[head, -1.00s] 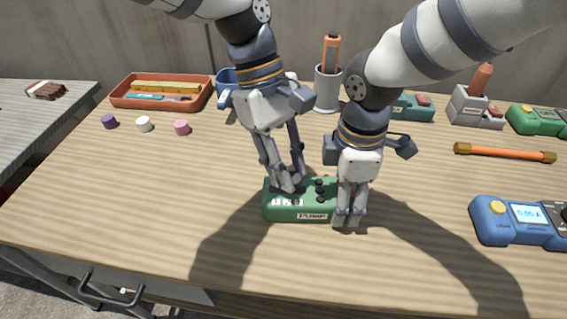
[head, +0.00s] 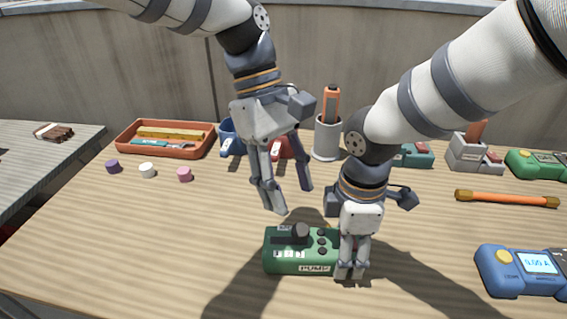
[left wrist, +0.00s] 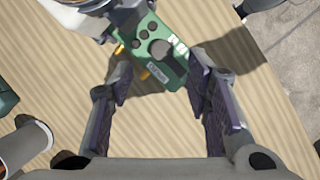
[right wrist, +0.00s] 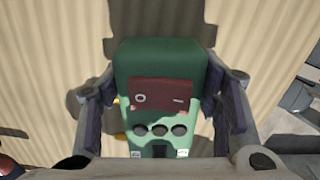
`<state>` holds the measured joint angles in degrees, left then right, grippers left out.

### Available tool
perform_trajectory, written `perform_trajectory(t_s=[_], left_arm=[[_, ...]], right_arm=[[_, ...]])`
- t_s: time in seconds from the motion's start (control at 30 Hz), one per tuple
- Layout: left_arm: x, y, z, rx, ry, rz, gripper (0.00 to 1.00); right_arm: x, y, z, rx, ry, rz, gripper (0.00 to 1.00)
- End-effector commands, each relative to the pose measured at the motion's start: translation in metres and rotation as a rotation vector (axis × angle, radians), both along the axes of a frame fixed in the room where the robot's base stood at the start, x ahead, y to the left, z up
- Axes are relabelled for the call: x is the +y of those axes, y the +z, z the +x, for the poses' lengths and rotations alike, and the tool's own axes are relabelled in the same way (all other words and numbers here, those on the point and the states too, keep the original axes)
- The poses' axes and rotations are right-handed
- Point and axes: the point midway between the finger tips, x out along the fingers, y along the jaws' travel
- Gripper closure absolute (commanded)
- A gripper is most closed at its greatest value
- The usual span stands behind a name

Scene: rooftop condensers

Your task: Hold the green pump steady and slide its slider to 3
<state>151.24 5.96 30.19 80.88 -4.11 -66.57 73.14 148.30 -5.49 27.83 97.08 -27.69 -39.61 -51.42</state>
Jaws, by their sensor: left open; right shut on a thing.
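The green pump (head: 285,267) lies on the table with its PUMP label to the front. Its dark slider knob (head: 301,231) is at the right part of its slot, roughly in line with the rightmost of the small white marks; their digits are too small to read surely. My right gripper (head: 350,273) is shut on the pump's right end, also seen in the right wrist view (right wrist: 155,60). My left gripper (head: 291,200) is open and empty, above and behind the pump, apart from the knob. The left wrist view shows the knob (left wrist: 160,49) beyond its fingers.
An orange tray (head: 125,145), a white cap (head: 147,170) and a pink cap (head: 185,174) are at the left. A grey cup (head: 327,140) stands behind. A blue meter (head: 510,280) and an orange rod (head: 505,198) are at the right. The table's front left is clear.

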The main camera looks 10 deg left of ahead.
Motion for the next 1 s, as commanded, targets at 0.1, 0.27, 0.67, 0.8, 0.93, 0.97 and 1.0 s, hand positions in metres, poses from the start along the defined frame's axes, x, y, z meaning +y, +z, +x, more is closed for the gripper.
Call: perform_trajectory(t_s=[0.1, 0.27, 0.67, 0.8, 0.93, 0.97, 1.0], left_arm=[[0.009, 0.027, 0.008, -0.003, 0.002, 0.0, 0.56], [0.016, 0.05, 0.013, -0.001, 0.0, 0.001, 0.56], [0.018, 0.055, 0.014, 0.002, -0.001, 0.0, 0.56], [0.018, 0.055, 0.014, 0.001, -0.001, 0.001, 0.56], [0.018, 0.056, 0.014, 0.001, 0.0, 0.001, 0.56], [0.018, 0.056, 0.014, 0.001, 0.0, 0.001, 0.56], [0.018, 0.056, 0.014, 0.001, 0.0, 0.001, 0.56]], right_arm=[[0.001, -0.001, -0.001, 0.001, -0.001, 0.003, 0.94], [0.001, -0.001, -0.001, 0.001, -0.001, 0.003, 0.94], [0.001, -0.001, 0.0, 0.001, -0.001, 0.003, 0.94], [0.001, -0.001, 0.0, 0.001, 0.0, 0.002, 0.19], [0.0, -0.001, 0.0, 0.001, 0.0, 0.001, 0.19], [0.0, -0.001, 0.0, 0.001, 0.0, 0.001, 0.19], [0.0, 0.0, 0.0, 0.001, 0.0, 0.001, 0.19]])
